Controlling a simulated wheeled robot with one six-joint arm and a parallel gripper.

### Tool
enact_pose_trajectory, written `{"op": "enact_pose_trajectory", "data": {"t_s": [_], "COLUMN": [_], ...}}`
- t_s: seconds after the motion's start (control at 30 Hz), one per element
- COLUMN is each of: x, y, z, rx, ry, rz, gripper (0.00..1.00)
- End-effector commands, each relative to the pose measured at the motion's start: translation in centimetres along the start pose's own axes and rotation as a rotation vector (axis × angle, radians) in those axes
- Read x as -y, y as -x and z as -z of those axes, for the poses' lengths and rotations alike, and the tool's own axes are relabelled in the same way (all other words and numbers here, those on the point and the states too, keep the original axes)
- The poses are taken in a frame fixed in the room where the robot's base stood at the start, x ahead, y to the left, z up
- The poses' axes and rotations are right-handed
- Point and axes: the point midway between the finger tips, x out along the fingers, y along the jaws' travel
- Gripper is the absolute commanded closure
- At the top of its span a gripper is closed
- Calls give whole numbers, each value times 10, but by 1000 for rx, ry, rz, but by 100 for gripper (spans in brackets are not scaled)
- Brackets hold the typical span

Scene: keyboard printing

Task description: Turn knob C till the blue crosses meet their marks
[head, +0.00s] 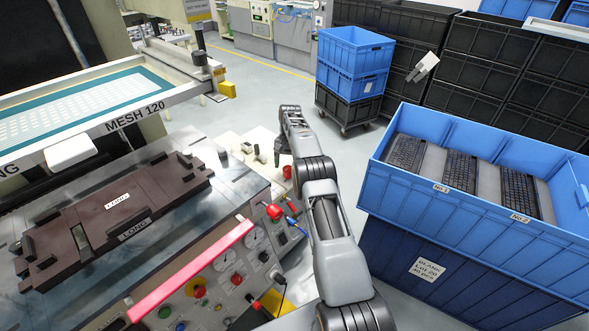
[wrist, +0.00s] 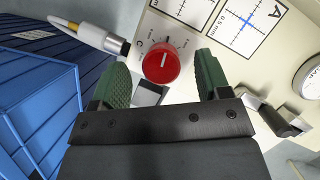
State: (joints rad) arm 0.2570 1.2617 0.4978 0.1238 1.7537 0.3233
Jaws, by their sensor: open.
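Knob C (wrist: 160,62) is a round red knob with a white pointer line, beside a letter C on a pale panel in the wrist view. My gripper (wrist: 162,66) is open, with one green finger on each side of the knob; I cannot tell whether either touches it. A card marked A (wrist: 262,36) shows a blue cross over a printed mark, and the two look close to aligned. A second card (wrist: 188,9) is cut off by the top edge, so its cross is only partly seen. In the head view my arm reaches over the pale panel (head: 245,147).
A white-and-grey pen-like tool (wrist: 90,38) lies left of the knob, and a round gauge (wrist: 309,78) is at the right. In the head view, a brown fixture (head: 105,215) lies left of my arm and a blue crate of keyboards (head: 470,222) stands right.

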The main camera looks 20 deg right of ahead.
Motion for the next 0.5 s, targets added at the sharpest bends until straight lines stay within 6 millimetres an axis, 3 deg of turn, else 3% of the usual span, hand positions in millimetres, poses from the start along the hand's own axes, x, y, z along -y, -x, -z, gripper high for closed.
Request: {"op": "enact_pose_trajectory", "data": {"t_s": [0.23, 0.5], "x": [-7, -20], "y": [14, 41], "z": [-24, -70], "rx": [-1, -2], "ry": [0, 1], "rz": [0, 1], "gripper": [30, 30]}}
